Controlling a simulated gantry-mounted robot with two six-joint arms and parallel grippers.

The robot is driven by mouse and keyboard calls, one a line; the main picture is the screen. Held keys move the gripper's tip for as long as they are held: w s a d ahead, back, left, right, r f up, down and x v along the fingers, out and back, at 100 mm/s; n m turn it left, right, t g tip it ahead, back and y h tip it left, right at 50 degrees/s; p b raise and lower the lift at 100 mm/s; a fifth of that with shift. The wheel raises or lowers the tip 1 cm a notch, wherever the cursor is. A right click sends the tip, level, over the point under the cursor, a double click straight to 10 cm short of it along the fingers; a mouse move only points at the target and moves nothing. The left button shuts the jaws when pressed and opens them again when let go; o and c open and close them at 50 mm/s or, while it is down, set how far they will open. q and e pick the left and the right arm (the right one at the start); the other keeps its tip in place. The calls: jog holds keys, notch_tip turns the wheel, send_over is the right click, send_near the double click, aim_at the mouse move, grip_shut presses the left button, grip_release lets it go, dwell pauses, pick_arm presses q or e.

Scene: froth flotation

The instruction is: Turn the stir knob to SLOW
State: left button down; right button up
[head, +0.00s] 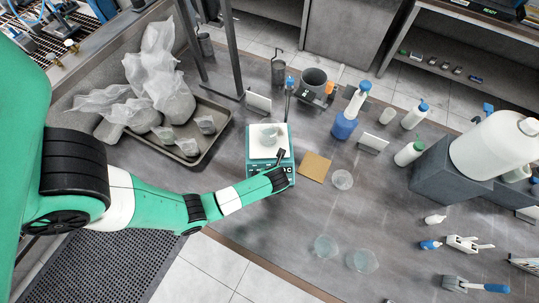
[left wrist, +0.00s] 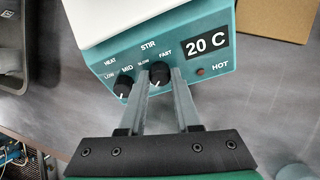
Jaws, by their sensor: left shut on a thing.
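My right gripper is not in view.
The heat knob (left wrist: 122,88) is close left of my left finger. A brown square pad (head: 314,167) and a clear dish (head: 342,179) lie right of the hotplate. A tray (head: 213,152) with bags stands at left.

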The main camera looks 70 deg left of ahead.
pick_arm(q)
jog(key=m+p, duration=0.3)
jog(key=shift+r+g, duration=0.3)
jog(key=m+y+p, duration=0.1)
jog(key=m+p, duration=0.1)
jog(key=m, duration=0.2)
jog(key=shift+w+d+f+p, duration=0.1)
jog(key=shift+f+p, duration=0.05)
jog(key=shift+p, duration=0.2)
jog(key=m, duration=0.2)
jog(key=m+p, duration=0.1)
jog(key=m, duration=0.1)
jog(key=shift+f+m+g+y, duration=0.1)
jog(key=shift+m+g+y, duration=0.2)
jog(key=shift+m, duration=0.1)
jog(key=m+p, duration=0.1)
jog(key=m, duration=0.3)
jog(key=shift+d+f+m+y, duration=0.1)
jog(key=shift+m+y, duration=0.3)
jog(key=c, duration=0.6)
grip_release()
